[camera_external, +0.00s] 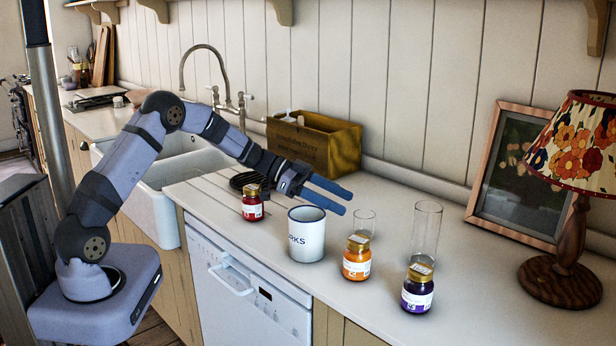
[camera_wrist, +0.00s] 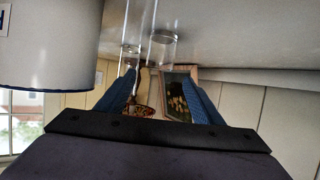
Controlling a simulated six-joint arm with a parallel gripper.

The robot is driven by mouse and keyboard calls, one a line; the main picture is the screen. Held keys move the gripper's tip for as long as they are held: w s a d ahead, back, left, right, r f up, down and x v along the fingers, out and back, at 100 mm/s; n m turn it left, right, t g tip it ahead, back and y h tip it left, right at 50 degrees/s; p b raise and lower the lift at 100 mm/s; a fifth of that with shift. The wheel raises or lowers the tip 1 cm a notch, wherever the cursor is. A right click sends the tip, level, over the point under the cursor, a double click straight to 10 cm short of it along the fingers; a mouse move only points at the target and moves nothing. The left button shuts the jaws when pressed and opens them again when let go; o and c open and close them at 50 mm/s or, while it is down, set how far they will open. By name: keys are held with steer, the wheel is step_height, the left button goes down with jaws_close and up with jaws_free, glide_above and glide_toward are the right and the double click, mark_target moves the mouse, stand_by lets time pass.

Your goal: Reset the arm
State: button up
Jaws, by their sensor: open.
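My gripper (camera_external: 334,198) is open and empty, held above the counter just behind and above the white enamel mug (camera_external: 306,236). Its two blue fingers point to the right. In the wrist view my gripper (camera_wrist: 160,85) shows its fingers apart with nothing held between them. The mug also shows in the wrist view (camera_wrist: 45,45), large at the upper left. My arm stretches from its base at the left over the sink edge to the counter.
A red jar (camera_external: 252,203), an orange jar (camera_external: 357,257) and a purple jar (camera_external: 417,288) stand along the counter. A short glass (camera_external: 365,222) and a tall glass (camera_external: 426,230) stand behind. A wooden crate (camera_external: 338,145), picture frame (camera_external: 478,207) and lamp (camera_external: 562,275) line the back and right.

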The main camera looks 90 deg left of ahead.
steer(key=w+d+r+n+y, duration=0.1)
steer(key=w+d+r+y, duration=0.35)
steer(key=w+r, duration=0.2)
steer(key=s+d+n+g+y, duration=0.2)
steer(key=d+y, duration=0.1)
steer(key=d, duration=0.6)
steer(key=s+d+f+g+h, duration=0.1)
steer(key=s+d+f+g, duration=0.2)
steer(key=s+d, duration=0.4)
steer(key=s+d+f+g+h+p, duration=0.1)
steer(key=s+d+f+g, duration=0.3)
steer(key=s, duration=1)
steer(key=s+d+f+g+h+p, duration=0.1)
steer(key=s+d+f+g, duration=0.3)
steer(key=s+d, duration=0.5)
step_height(320, 180, down, 3)
steer(key=shift+s+d+r+h, duration=0.15)
steer(key=shift+s+d+h, duration=0.25)
steer(key=shift+s, duration=0.5)
